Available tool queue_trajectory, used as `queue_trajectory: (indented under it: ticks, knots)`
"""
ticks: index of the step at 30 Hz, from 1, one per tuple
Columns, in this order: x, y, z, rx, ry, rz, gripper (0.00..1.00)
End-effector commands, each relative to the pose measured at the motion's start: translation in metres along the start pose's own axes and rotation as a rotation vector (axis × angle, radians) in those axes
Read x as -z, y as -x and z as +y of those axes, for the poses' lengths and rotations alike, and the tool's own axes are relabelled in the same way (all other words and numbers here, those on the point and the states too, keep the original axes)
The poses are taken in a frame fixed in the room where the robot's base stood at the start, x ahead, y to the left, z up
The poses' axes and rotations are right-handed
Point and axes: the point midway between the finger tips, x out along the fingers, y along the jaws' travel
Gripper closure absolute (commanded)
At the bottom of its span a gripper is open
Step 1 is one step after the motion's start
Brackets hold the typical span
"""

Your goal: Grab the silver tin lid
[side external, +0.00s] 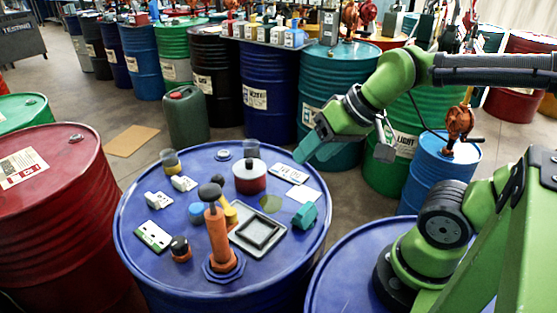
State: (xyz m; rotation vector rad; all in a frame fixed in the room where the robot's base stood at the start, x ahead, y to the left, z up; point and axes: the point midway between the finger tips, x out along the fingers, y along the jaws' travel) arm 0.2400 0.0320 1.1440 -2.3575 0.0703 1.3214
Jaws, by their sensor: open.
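The silver tin lid (241,169) sits on top of a short red tin (250,184) on the blue drum top. A small dark knob shows at the middle of the lid. My gripper (345,152) is open and empty, with its two fingers spread wide. In the picture it is to the right of the lid and a little higher, apart from it. The lid is in plain view; its far edge is hard to make out.
An orange hand pump (219,236) stands upright at the front of the blue drum top (286,252). A grey tray (238,240), a green block (305,216), white cards (290,174) and small cups (170,160) lie around the tin. A red drum (70,225) stands left.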

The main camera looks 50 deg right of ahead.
Motion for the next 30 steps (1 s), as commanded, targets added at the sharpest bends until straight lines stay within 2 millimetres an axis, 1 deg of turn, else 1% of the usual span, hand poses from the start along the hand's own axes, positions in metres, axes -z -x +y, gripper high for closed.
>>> queue_trajectory:
  ticks: [2,5,6,8,9,11,15,18,21,24,26,27,28,30]
  knots:
    - [0.013,-0.009,-0.001,-0.022,-0.010,-0.037,0.46]
    - [0.040,-0.022,-0.003,-0.060,-0.016,-0.095,0.46]
    - [0.053,-0.027,-0.004,-0.077,-0.016,-0.121,0.46]
    - [0.072,-0.036,-0.005,-0.104,-0.013,-0.161,0.46]
    - [0.085,-0.043,-0.005,-0.123,-0.010,-0.188,0.46]
    - [0.104,-0.055,-0.004,-0.152,-0.006,-0.228,0.46]
    - [0.146,-0.086,0.002,-0.227,0.008,-0.323,0.46]
    - [0.173,-0.108,0.008,-0.281,0.019,-0.386,0.46]
    - [0.195,-0.125,0.012,-0.327,0.028,-0.435,0.46]
    - [0.211,-0.130,0.013,-0.355,0.036,-0.460,0.46]
    - [0.218,-0.126,0.011,-0.362,0.039,-0.464,0.46]
    - [0.223,-0.119,0.008,-0.362,0.041,-0.461,0.46]
    - [0.224,-0.116,0.006,-0.362,0.042,-0.462,0.46]
    - [0.219,-0.116,0.007,-0.362,0.043,-0.483,0.46]
